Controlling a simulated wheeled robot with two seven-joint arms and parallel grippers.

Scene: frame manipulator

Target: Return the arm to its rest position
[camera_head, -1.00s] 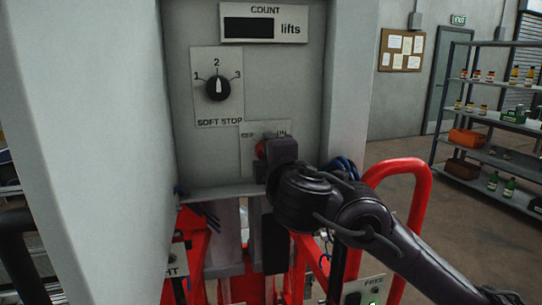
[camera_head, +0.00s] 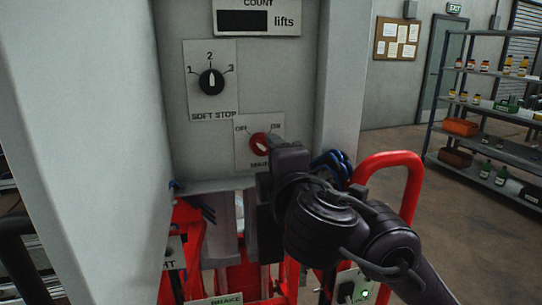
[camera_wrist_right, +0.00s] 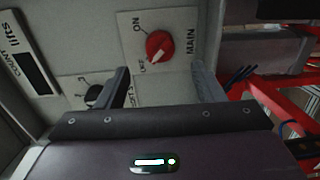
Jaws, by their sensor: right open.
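My right arm comes in from the lower right in the head view. Its gripper (camera_head: 272,150) is at the control panel, just below and to the right of the red MAIN knob (camera_head: 258,143). In the right wrist view the open fingers (camera_wrist_right: 163,85) stand apart with nothing between them, and the red knob (camera_wrist_right: 160,46) shows beyond them, clear of both. The knob's white mark points towards the OFF side. In the head view the fingertips are mostly hidden by the wrist. My left gripper is not in view.
The panel also carries a black SOFT STOP dial (camera_head: 211,82) pointing at 2 and a COUNT display (camera_head: 242,21). A red tubular rail (camera_head: 408,185) rises right of my arm, near blue cables (camera_head: 330,165). A shelf (camera_head: 490,110) stands farther right across open floor.

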